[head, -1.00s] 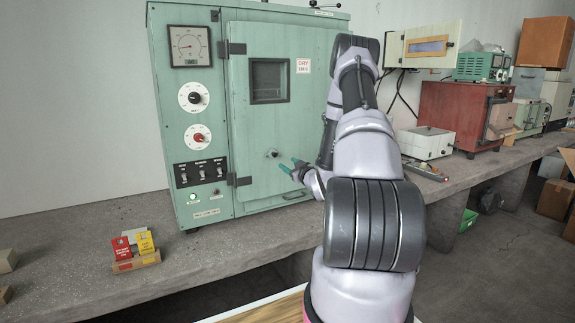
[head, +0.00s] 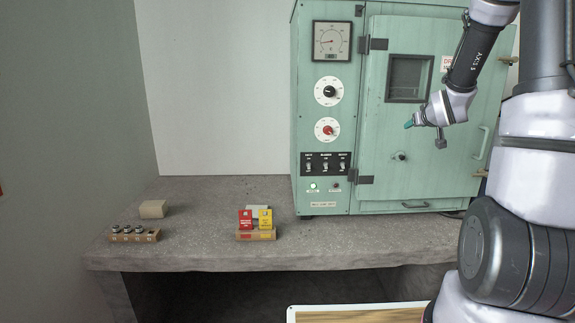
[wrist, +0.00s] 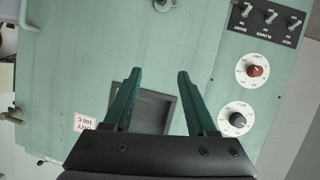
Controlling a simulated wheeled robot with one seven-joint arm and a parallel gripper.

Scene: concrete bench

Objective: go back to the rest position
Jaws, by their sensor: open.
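My gripper (head: 409,124) is in front of the upper door of a green oven (head: 365,110) in the head view, apart from it. In the wrist view my gripper (wrist: 158,76) shows two teal fingers spread apart with nothing between them. Behind them are the oven's dark window (wrist: 153,112), the white label (wrist: 88,122) and a knob on the door (wrist: 163,4). The oven door (head: 430,150) looks closed. My arm covers the right part of the head view.
The concrete bench (head: 205,243) carries a holder with a red card (head: 245,219) and a yellow card (head: 265,219), a rack of small vials (head: 134,233) and a beige block (head: 153,209). The bench between these is clear. A wood-topped, white-edged surface (head: 360,314) is at the bottom.

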